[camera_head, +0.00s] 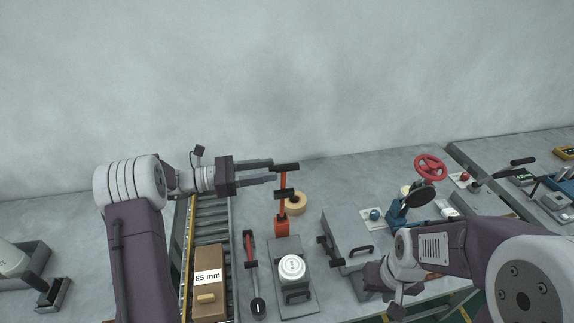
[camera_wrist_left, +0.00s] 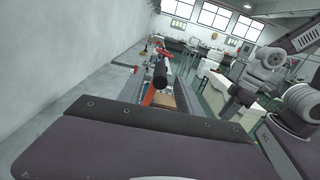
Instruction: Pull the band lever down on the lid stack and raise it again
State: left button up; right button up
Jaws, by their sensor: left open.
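The red band lever (camera_head: 282,212) stands upright behind the lid stack, with black crosspieces, the top one being its handle (camera_head: 286,167). The stack of white lids (camera_head: 292,267) sits on a grey base plate in front of it. My left gripper (camera_head: 273,172) is open, its two fingers pointing right at the height of the handle.
A roller conveyor (camera_head: 211,217) with a cardboard box (camera_head: 209,282) marked 85 mm lies left of the stack. A red-handled tool (camera_head: 250,264) lies beside it. A tan tape roll (camera_head: 297,203) sits behind.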

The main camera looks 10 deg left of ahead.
aim_at(281, 168)
pick_arm(q)
jog(key=p+x, duration=0.1)
jog(key=x, duration=0.5)
jog(key=shift+a, duration=0.1)
grip_shut()
dwell(1.1)
